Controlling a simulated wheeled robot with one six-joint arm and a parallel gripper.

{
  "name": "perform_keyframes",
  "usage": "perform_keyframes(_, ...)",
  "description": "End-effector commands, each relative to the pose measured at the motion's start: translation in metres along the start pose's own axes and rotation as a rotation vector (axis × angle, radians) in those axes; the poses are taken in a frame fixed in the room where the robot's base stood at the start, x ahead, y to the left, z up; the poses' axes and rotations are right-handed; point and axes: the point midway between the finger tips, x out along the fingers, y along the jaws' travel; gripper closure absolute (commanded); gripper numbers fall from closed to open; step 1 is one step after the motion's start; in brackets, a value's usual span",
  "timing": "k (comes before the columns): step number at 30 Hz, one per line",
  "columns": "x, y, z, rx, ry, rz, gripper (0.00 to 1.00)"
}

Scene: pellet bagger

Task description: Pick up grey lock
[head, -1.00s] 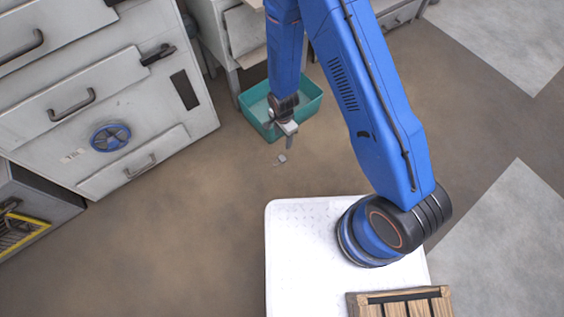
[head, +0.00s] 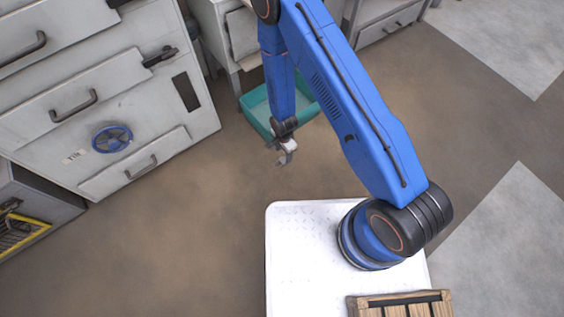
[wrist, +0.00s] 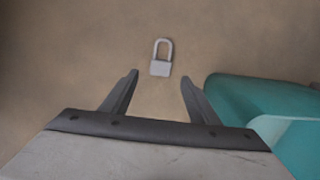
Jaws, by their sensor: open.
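The grey lock (wrist: 160,68) lies on the brown floor in the wrist view, its shackle pointing to the top of the picture. My gripper (wrist: 158,82) is open and empty, with its two fingers apart. The lock shows just beyond the fingertips, between their lines and apart from them. In the head view my gripper (head: 284,160) points down over the floor beside the teal bin. The lock is not clearly visible there; my gripper seems to hide it.
The teal bin (wrist: 250,97) stands close to the right finger in the wrist view. In the head view, the grey cabinet with drawers (head: 105,100) stands at the left. The brown floor (head: 170,240) between it and my white base is clear.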

Motion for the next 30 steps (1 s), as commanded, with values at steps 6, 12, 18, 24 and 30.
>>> perform_keyframes(6, 0.007, 0.0, 0.001, 0.0, 0.0, 0.0, 0.45)
perform_keyframes(12, 0.023, 0.001, 0.004, -0.001, 0.0, 0.003, 0.45)
perform_keyframes(18, 0.048, 0.0, 0.008, 0.001, 0.0, 0.002, 0.45)
perform_keyframes(24, 0.058, -0.001, 0.008, 0.0, 0.0, 0.0, 0.45)
perform_keyframes(30, 0.058, -0.001, 0.008, 0.0, 0.0, 0.0, 0.55)
